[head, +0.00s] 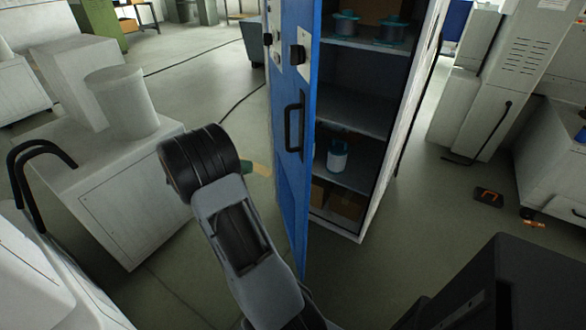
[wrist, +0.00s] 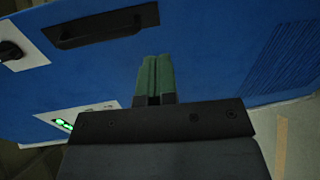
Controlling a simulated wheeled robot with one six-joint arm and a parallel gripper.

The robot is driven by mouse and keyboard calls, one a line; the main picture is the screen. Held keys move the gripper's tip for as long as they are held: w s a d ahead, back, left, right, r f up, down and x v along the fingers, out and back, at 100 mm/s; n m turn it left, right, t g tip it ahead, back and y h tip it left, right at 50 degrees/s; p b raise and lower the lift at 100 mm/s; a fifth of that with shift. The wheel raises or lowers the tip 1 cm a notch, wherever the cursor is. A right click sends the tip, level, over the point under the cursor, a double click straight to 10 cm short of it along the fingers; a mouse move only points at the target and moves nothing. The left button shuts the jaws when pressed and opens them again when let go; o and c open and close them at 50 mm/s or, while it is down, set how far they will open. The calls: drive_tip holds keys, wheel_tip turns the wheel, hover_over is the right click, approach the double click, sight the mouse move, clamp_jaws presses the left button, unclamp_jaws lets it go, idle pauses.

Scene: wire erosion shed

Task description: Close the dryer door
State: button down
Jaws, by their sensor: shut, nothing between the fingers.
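The dryer is a tall cabinet with a pale side wall (head: 403,105). Its blue door (head: 292,190) stands open, swung out toward me, and its outer face with a black handle (head: 294,124) faces left. My gripper (head: 256,168) is on that outer side, left of the door and below handle height. In the wrist view my gripper's green fingers (wrist: 153,75) are together and empty. They point at the blue door (wrist: 210,50), with the dark handle (wrist: 100,26) beyond them to the left. I cannot tell whether the fingertips touch the door.
Inside the dryer, shelves (head: 362,118) hold teal-lidded containers (head: 337,158) and brown boxes. A white machine with a cylinder (head: 122,102) stands left of my arm. Pale machines (head: 515,60) stand at the right. A dark object (head: 488,196) lies on the floor, which is otherwise fairly clear right of the dryer.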

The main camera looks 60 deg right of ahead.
sight(301, 157)
drive_tip(key=shift+m+g+h, duration=0.4)
drive_tip(key=shift+g, duration=0.2)
drive_tip(key=x, duration=0.5)
drive_tip(key=f+x, duration=0.1)
drive_tip(key=x, duration=0.3)
drive_tip(key=w+d+x, duration=0.1)
drive_tip(key=x, duration=0.4)
drive_tip(key=shift+s+d+f, duration=0.15)
drive_tip(key=shift+d+f, duration=0.1)
drive_tip(key=shift+d, duration=0.1)
drive_tip(key=shift+d, duration=0.1)
